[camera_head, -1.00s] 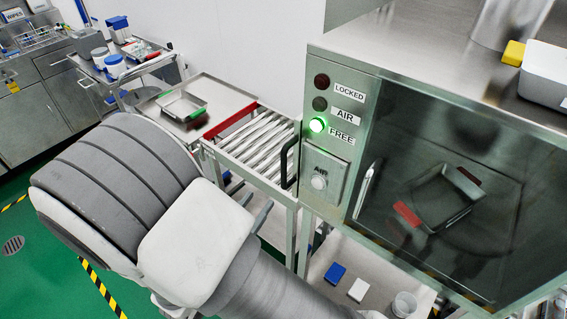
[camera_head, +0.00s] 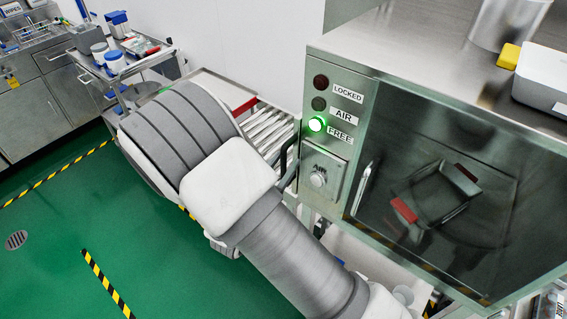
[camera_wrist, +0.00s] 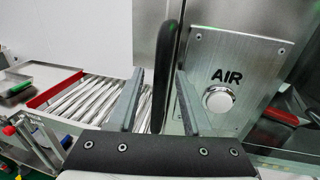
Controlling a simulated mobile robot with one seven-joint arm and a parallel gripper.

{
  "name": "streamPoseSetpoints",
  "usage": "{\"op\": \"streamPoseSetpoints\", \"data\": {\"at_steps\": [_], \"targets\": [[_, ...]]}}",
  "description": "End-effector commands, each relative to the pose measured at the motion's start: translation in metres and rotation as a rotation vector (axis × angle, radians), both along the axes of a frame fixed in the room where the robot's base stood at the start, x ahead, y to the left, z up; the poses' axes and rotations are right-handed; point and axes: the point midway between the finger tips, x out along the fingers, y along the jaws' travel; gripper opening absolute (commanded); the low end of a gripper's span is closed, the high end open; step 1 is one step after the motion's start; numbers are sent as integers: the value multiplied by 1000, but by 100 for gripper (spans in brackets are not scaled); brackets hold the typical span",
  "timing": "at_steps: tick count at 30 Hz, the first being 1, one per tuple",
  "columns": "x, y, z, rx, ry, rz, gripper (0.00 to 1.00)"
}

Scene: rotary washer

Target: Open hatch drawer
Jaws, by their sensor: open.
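The steel washer (camera_head: 360,100) stands at the right, with a dark glass front (camera_head: 440,190) that looks shut. A silver bar handle (camera_head: 365,185) is on the left edge of the glass. A black handle (camera_head: 287,158) sits at the washer's left side, beside the rollers. In the wrist view, my gripper (camera_wrist: 158,78) is open, and the black handle (camera_wrist: 166,65) shows upright between its two fingers. I cannot tell whether the fingers touch it. My gripper is hidden in the head view behind my arm.
A tray with red ends (camera_head: 435,195) shows behind the glass. The AIR button panel (camera_wrist: 225,90) is right of my fingers. The roller conveyor (camera_wrist: 85,98) is to the left. A green light (camera_head: 316,124) glows at FREE. A cart (camera_head: 125,65) stands at the back left.

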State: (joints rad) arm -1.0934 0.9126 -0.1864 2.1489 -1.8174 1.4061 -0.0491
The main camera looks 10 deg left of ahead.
Motion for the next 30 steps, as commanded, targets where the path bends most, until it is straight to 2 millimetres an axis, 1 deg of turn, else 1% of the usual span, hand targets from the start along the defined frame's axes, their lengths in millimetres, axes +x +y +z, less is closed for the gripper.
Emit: {"op": "streamPoseSetpoints", "data": {"at_steps": [1, 2, 3, 5, 9, 10, 30], "targets": [[0, 0, 0, 0, 0, 0, 50], [0, 0, 0, 0, 0, 0, 46], [0, 0, 0, 0, 0, 0, 39], [0, 0, 0, 0, 0, 0, 28], [0, 0, 0, 0, 0, 0, 3], [0, 0, 0, 0, 0, 0, 0], [-1, 0, 0, 0, 0, 0, 0]]}}
